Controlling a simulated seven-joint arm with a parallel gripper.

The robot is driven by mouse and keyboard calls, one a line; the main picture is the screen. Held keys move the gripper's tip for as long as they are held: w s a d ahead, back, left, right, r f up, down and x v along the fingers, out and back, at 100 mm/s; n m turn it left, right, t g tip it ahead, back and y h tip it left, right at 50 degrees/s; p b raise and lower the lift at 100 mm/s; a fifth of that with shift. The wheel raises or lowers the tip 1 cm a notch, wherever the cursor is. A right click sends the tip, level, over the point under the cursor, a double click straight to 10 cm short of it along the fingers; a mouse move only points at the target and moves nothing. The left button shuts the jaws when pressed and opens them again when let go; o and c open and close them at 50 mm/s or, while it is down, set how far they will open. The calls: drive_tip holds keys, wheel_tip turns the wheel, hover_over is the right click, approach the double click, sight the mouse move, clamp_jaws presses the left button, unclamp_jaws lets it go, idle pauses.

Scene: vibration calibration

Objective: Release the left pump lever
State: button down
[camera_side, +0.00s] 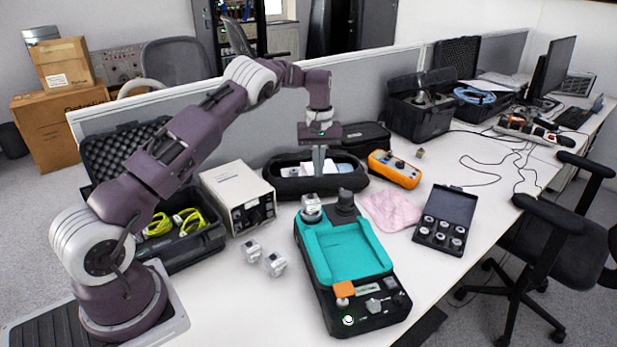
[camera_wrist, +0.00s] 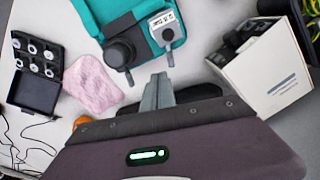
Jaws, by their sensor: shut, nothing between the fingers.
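The teal and black calibrator unit (camera_side: 345,245) lies on the white table, and its far end shows upside down in the wrist view (camera_wrist: 103,10). At that end are a black round post (camera_side: 345,203), also in the wrist view (camera_wrist: 120,50), and a grey-white cube sensor (camera_side: 311,207), also in the wrist view (camera_wrist: 164,28). Its near panel has an orange block (camera_side: 344,289) and small grey parts (camera_side: 375,303). I cannot make out which part is the left pump lever. My gripper (camera_side: 318,173) points down, shut and empty, beyond the far end; its fingers fill the wrist view's middle (camera_wrist: 160,80).
An open black pouch (camera_side: 290,188) lies beneath my gripper. A white box instrument (camera_side: 236,192) and two small cubes (camera_side: 262,258) stand left of the unit. A pink cloth (camera_side: 390,212), an orange meter (camera_side: 394,168) and a case of sensors (camera_side: 446,215) lie to its right.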

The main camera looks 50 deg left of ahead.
drive_tip(key=f+n, duration=0.1)
drive_tip(key=f, duration=0.1)
drive_tip(key=s+a+f+n, duration=0.1)
drive_tip(key=f, duration=0.2)
drive_tip(key=s+f+n, duration=0.1)
drive_tip(key=f+n, duration=0.1)
drive_tip(key=f, duration=0.1)
drive_tip(key=shift+a, duration=0.3)
drive_tip(key=s+n, duration=0.7)
drive_tip(key=n, duration=0.5)
drive_tip(key=s+d+r+m+t+h, duration=0.1)
drive_tip(key=d+r+m, duration=0.25)
drive_tip(key=r, duration=0.65)
drive_tip(key=s+d+r+m+t, duration=0.1)
drive_tip(key=s+d+r+m, duration=0.15)
drive_tip(key=d+r, duration=0.45)
drive_tip(key=s+d+r+m, duration=0.6)
drive_tip(key=s+r+m, duration=0.1)
drive_tip(key=r, duration=0.4)
drive_tip(key=s+d+m+t, duration=0.1)
drive_tip(key=s+d+m, duration=0.2)
drive_tip(key=s+m, duration=0.4)
drive_tip(key=s+d+m+t+y, duration=0.1)
drive_tip(key=s+d+m+t, duration=0.1)
drive_tip(key=s+d+m, duration=0.2)
drive_tip(key=s+r+m, duration=0.1)
drive_tip(key=s+m, duration=0.2)
drive_tip(key=s, duration=0.4)
drive_tip(key=shift+s+t, duration=0.3)
drive_tip(key=shift+s, duration=0.1)
